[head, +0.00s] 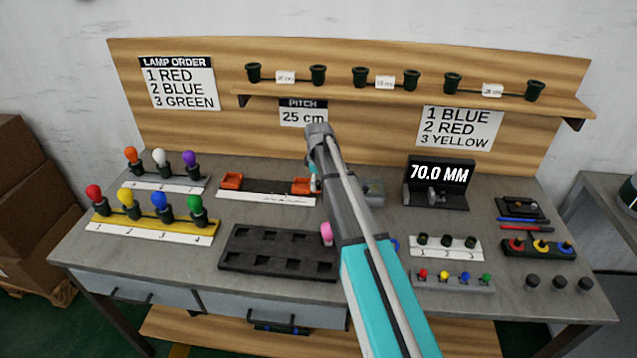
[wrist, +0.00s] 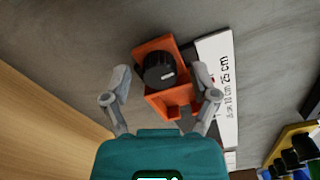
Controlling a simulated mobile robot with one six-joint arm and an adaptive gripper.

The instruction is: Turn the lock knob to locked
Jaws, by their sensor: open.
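The lock knob (wrist: 158,71) is a round black knob on an orange block (wrist: 180,108) in the wrist view. A short white mark on it points toward the picture's right. My gripper (wrist: 161,80) is open, with one finger on each side of the block and knob. I cannot tell whether either finger touches. In the head view, an orange block (head: 303,186) sits at the right end of the dark rail (head: 265,188), partly hidden by my arm. My fingers are mostly hidden there.
A white scale strip (wrist: 217,85) lies beside the block. Another orange block (head: 232,181) is at the rail's left end. A yellow lamp rack (head: 150,222) and a dark tray (head: 280,233) stand nearby. The display unit (head: 440,185) reads 70.0 MM.

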